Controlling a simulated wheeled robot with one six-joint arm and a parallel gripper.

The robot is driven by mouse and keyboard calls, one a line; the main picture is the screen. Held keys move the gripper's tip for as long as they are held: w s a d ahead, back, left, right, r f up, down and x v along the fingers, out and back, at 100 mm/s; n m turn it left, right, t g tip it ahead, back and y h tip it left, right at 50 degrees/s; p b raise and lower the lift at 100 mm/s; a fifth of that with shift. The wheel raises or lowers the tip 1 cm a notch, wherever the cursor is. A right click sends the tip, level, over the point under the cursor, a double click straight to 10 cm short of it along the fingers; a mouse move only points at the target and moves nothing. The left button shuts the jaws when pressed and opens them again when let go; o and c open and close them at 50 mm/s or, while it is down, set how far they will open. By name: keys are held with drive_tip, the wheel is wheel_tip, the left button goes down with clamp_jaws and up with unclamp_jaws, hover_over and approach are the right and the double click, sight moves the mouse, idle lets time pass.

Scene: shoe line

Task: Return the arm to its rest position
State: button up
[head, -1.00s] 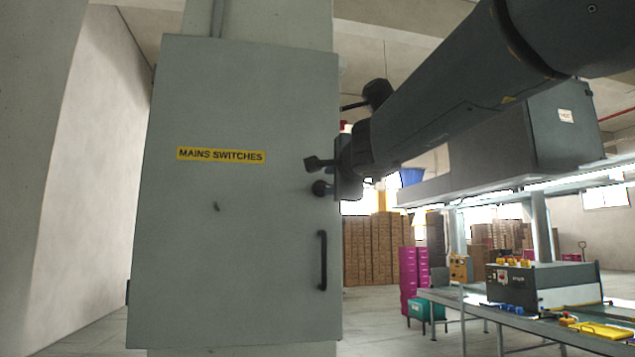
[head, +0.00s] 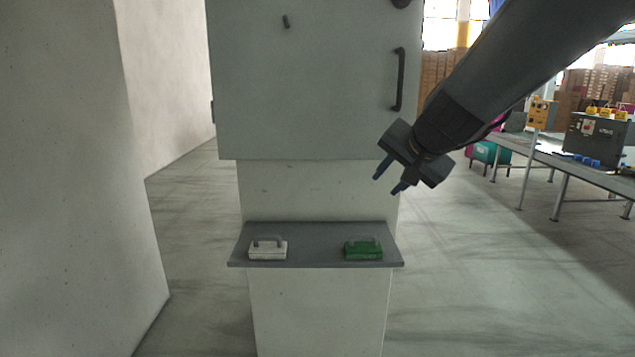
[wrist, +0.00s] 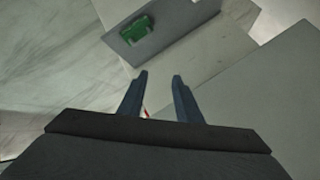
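My gripper (head: 391,183) hangs at the lower right of the grey cabinet (head: 310,85) in the head view, pointing down and to the left. Its two fingers are apart with nothing between them. In the wrist view my gripper (wrist: 160,78) also shows as two dark blue fingers, spread and empty. My arm reaches in from the upper right and is still extended in front of the cabinet's right edge.
A grey shelf (head: 315,229) below the cabinet bears a white padlock-like block (head: 267,250) and a green one (head: 363,250), also in the wrist view (wrist: 136,33). A concrete wall stands left. A workbench (head: 560,165) stands right, with open floor between.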

drive_tip(key=s+d+f+n+g+h, duration=0.1)
drive_tip(key=s+d+f+n+g, duration=0.1)
drive_tip(key=s+f, duration=0.9)
drive_tip(key=s+d+f+n+g+h, duration=0.1)
drive_tip(key=s+f+n+g, duration=0.4)
drive_tip(key=s+f, duration=0.6)
drive_tip(key=shift+s+d+f+g, duration=0.3)
drive_tip(key=shift+d+f+g, duration=0.15)
drive_tip(key=shift+f, duration=0.3)
drive_tip(key=shift+a, duration=0.15)
drive_tip(key=shift+c, duration=0.2)
